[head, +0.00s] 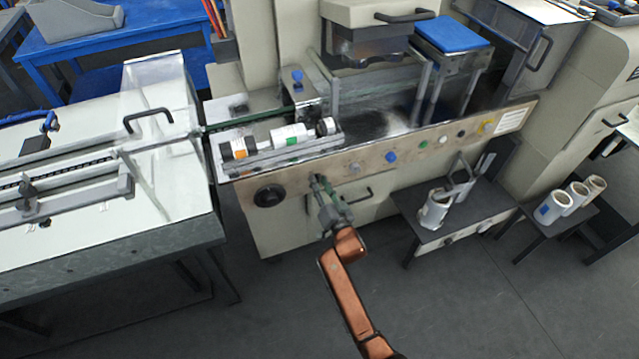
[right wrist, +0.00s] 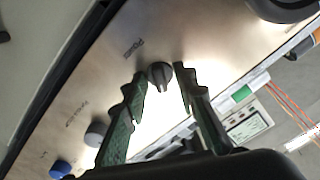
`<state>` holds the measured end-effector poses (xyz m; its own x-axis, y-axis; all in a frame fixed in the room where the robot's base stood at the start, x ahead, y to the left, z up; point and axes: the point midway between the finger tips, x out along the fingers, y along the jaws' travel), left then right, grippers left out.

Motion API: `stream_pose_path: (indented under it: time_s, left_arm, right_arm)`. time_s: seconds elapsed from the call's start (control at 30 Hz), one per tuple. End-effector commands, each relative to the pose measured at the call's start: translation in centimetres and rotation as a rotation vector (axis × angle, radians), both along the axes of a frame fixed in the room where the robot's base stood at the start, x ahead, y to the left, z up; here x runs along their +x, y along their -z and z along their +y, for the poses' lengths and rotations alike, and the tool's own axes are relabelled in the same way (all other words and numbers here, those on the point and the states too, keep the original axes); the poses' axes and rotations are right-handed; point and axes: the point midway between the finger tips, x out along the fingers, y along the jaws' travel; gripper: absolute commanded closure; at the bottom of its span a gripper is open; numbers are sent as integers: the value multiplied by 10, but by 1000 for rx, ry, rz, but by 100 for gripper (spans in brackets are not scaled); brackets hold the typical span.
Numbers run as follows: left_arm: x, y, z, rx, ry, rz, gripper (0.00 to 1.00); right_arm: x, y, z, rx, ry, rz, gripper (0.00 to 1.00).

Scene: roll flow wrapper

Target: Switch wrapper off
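The wrapper (head: 300,215) is a beige machine with a metal control panel along its front edge. In the right wrist view a dark grey rotary knob (right wrist: 160,74) sits on the panel, with a small printed label beside it that seems to read "POWER". My right gripper (head: 317,180) is at the panel in the head view, and its two green fingers (right wrist: 160,80) are open. The fingertips stand on either side of the knob, with small gaps apparent. My left gripper is not in view.
A large black dial (head: 269,195) is left of my gripper. A grey knob (head: 355,168) and a blue button (head: 391,157) are to the right. The floor in front is clear.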

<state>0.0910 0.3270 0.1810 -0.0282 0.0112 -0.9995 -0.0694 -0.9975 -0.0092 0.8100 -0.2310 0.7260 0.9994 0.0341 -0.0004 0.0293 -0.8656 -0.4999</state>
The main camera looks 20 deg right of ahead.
Motion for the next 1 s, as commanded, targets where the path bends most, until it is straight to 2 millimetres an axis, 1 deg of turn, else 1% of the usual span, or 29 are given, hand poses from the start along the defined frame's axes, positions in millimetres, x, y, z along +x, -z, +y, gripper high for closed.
stream_pose_path:
  time_s: [0.03,0.37,0.67,0.77,0.87,1.0]
  left_arm:
    - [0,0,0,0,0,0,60]
    - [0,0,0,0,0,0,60]
    - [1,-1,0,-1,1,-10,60]
    - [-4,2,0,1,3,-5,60]
    - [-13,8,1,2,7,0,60]
    - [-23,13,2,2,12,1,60]
  right_arm:
    - [0,0,0,0,0,0,78]
    - [0,0,0,0,0,0,100]
    - [0,0,0,-35,0,-1,100]
    - [0,-1,0,-77,0,-3,100]
    - [-1,-2,1,-139,0,-6,100]
    - [0,-2,1,-251,0,-9,100]
